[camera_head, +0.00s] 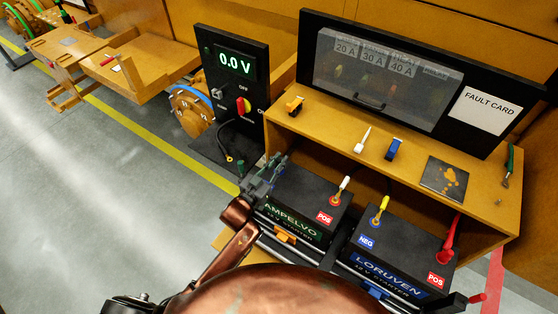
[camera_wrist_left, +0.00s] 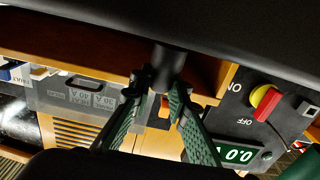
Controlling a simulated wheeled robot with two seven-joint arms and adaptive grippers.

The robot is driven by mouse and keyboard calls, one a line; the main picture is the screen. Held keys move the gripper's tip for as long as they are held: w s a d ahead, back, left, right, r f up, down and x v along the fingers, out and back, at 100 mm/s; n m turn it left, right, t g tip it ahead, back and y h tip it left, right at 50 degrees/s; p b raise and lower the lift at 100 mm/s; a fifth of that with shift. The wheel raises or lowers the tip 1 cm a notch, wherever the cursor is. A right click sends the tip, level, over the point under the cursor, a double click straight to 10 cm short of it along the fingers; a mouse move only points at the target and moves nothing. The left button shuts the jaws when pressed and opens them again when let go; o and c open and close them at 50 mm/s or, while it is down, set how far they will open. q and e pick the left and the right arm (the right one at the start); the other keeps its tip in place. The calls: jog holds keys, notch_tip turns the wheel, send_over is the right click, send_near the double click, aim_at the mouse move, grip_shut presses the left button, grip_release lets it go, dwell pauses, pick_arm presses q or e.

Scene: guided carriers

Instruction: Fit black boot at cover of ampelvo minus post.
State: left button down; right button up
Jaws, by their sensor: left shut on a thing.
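The Ampelvo battery (camera_head: 312,190) is a black box with a green label, in the left bay of the bench. A POS tag and a white-tipped terminal (camera_head: 344,184) stand at its right end. My left gripper (camera_head: 268,170) is at its left end and hides the minus post and its cover. In the left wrist view, the green ribbed fingers of the gripper (camera_wrist_left: 154,92) are closed around a dark cylindrical piece, seemingly the black boot (camera_wrist_left: 167,62). I cannot tell whether the boot touches the post. My right gripper is not in view.
The Loruven battery (camera_head: 398,247) stands to the right with a yellow-tipped NEG terminal and a red POS clamp. A voltmeter panel (camera_head: 235,75) reads 0.0 V at the left. Above are a shelf with small clips and a clear fuse box (camera_head: 385,80). A dark cable hangs near the gripper.

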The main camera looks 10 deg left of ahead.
pick_arm(q)
jog(key=shift+f+b, duration=0.4)
jog(key=shift+f, duration=0.4)
jog(key=c, duration=1.8)
grip_release()
jog(key=shift+o, duration=0.2)
jog(key=v, duration=1.2)
